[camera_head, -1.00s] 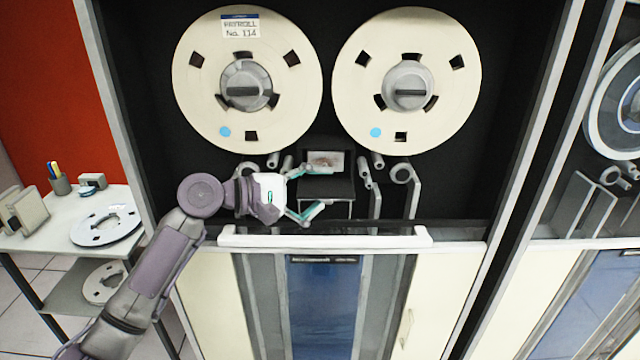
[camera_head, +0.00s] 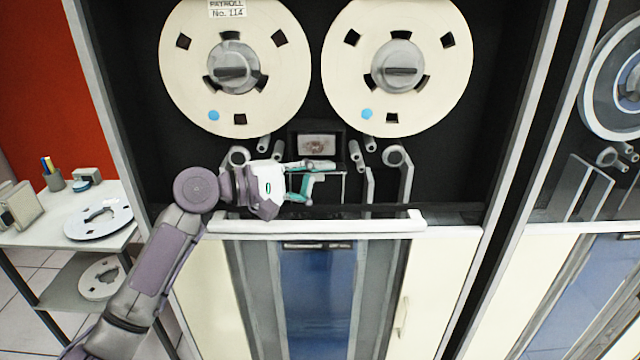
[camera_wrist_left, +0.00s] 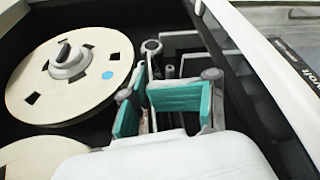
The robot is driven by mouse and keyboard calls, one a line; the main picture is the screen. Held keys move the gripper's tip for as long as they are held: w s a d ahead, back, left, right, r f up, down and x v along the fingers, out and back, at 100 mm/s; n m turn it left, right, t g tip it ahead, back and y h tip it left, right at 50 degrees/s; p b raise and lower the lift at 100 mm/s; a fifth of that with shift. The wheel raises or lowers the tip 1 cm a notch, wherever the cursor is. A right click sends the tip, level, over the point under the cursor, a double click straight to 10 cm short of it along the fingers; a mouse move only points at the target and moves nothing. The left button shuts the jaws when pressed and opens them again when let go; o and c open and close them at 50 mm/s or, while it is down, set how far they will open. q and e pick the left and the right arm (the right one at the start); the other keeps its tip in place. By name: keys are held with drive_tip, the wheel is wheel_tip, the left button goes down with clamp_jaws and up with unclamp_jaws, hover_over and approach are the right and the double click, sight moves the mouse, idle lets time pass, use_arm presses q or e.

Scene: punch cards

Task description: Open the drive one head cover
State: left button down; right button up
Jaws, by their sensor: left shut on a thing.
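The drive one head assembly shows as a pale plate in a dark recess (camera_head: 317,145), below and between the two cream reels. The dark head cover with pale edges (camera_head: 345,186) sits just under the plate, mostly hidden by my left gripper. My left gripper (camera_head: 318,178) has one finger above the other at the cover and is shut on it. In the left wrist view my left gripper (camera_wrist_left: 150,112) shows its teal finger pads; what is between them is hard to make out. My right gripper is not in view.
The reels (camera_head: 235,65) and (camera_head: 397,65) stand above. Guide rollers (camera_head: 238,156) and (camera_head: 397,156) flank the head area. A white horizontal bar (camera_head: 320,225) runs just below my gripper. A side table (camera_head: 85,235) with a reel stands at left.

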use_arm(q)
drive_tip(key=shift+w+a+f+m+b, duration=0.4)
drive_tip(key=shift+f+b, duration=0.2)
drive_tip(key=shift+b, duration=0.1)
drive_tip(key=shift+r, duration=0.25)
drive_tip(key=c, duration=1.2)
unclamp_jaws()
drive_tip(key=shift+o, duration=0.7)
drive_tip(key=shift+w+d, duration=0.1)
drive_tip(key=f+v, duration=0.1)
drive_tip(key=v, duration=1)
drive_tip(key=shift+s+r, duration=0.2)
drive_tip(key=shift+s, duration=0.3)
